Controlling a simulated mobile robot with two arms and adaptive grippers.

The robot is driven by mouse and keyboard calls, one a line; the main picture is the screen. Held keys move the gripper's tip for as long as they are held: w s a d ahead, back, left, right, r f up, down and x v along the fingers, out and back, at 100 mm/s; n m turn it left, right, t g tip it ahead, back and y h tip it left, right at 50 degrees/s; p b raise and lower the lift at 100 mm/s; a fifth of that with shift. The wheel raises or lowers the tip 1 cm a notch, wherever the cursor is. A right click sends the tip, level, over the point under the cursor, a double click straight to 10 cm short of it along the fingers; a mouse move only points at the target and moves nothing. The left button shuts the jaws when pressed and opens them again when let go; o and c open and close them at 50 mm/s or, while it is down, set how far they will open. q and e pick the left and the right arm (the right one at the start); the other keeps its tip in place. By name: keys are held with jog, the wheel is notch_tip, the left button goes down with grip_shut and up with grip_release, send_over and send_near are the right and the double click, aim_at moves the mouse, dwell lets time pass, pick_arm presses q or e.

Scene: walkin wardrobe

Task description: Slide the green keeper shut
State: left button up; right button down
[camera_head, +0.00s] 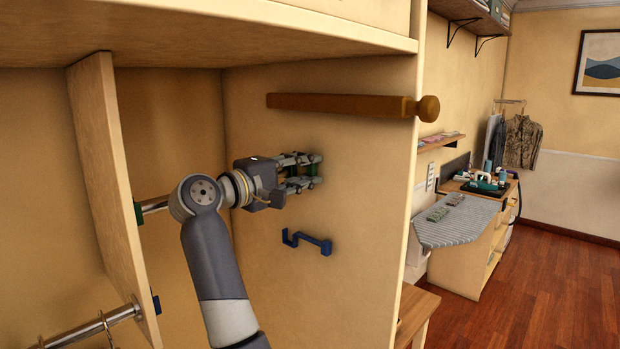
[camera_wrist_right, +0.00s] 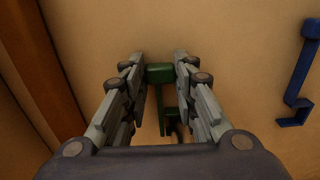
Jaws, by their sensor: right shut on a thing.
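The green keeper (camera_wrist_right: 160,74) is on the wooden side panel (camera_head: 370,220). In the head view only small green parts (camera_head: 312,169) of it show between the fingers. My right gripper (camera_head: 315,170) is shut on it, with one finger on each side, as the right wrist view (camera_wrist_right: 160,66) also shows. A green bar runs from the gripped block toward the palm, and its lower part is partly hidden by the gripper. I cannot tell how far the keeper has slid. My left gripper is not in view.
A blue keeper (camera_head: 307,241) sits below on the same panel. A wooden peg (camera_head: 340,104) sticks out above. A divider (camera_head: 105,180) stands at left, with a metal rod (camera_head: 154,206) behind my arm and a lower rod (camera_head: 90,328) carrying rings. An ironing board (camera_head: 460,222) stands at right.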

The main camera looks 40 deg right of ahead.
jog(key=c, duration=1.3)
grip_release()
jog(key=shift+w, duration=0.1)
